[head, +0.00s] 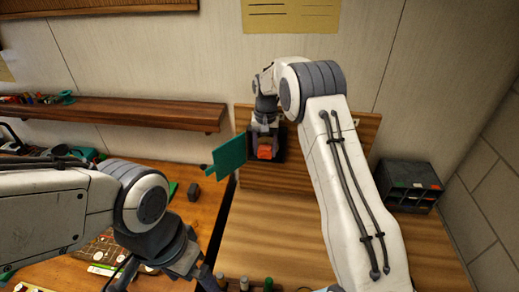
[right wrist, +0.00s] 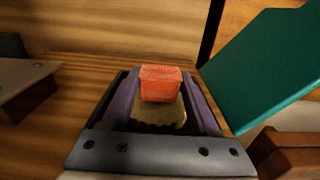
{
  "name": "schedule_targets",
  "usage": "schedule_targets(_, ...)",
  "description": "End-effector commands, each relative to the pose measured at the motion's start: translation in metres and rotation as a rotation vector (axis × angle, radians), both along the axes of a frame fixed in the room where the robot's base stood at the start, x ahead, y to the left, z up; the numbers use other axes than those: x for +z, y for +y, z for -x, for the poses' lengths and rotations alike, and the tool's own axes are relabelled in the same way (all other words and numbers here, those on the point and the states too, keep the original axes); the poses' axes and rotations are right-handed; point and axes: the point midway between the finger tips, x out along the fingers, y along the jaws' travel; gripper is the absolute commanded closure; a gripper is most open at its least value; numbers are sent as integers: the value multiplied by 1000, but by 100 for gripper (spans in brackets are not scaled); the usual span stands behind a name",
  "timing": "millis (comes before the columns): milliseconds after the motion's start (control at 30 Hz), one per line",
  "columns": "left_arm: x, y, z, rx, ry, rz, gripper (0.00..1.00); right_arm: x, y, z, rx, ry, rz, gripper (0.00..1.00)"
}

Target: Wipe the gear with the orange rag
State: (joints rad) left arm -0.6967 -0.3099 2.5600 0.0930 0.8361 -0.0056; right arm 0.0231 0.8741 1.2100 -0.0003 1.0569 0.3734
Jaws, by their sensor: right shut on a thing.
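The orange rag (head: 265,152) shows as a small block-like orange piece at my right gripper (head: 264,156), at the far side of the wooden table. In the right wrist view the orange rag (right wrist: 160,84) sits between the two fingers of my right gripper (right wrist: 160,92), which is shut on it. A dull tan, ridged piece (right wrist: 160,116) shows just below the rag between the fingers. I cannot tell if it is the gear. No gear stands out clearly elsewhere. My left arm reaches to the bottom of the head view, and its fingers are not clearly seen.
A teal panel (head: 229,156) stands upright just left of the right gripper. A dark compartment box (head: 410,182) stands at the right. A small dark block (head: 194,191) lies on the left table. A wooden shelf (head: 140,114) runs along the wall. The middle of the right table is bare.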

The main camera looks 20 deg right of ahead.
Motion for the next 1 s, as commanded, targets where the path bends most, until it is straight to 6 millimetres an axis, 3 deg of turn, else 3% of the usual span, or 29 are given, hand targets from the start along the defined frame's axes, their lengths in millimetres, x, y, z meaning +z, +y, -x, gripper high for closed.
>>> schedule_targets(567,0,0,0,0,0,0,9,0,-33,10,0,-1,0,83)
schedule_targets(767,5,0,0,0,0,0,9,1,-34,7,1,0,0,83)
schedule_targets(1000,12,0,0,0,0,0,9,2,-20,1,2,0,0,83)
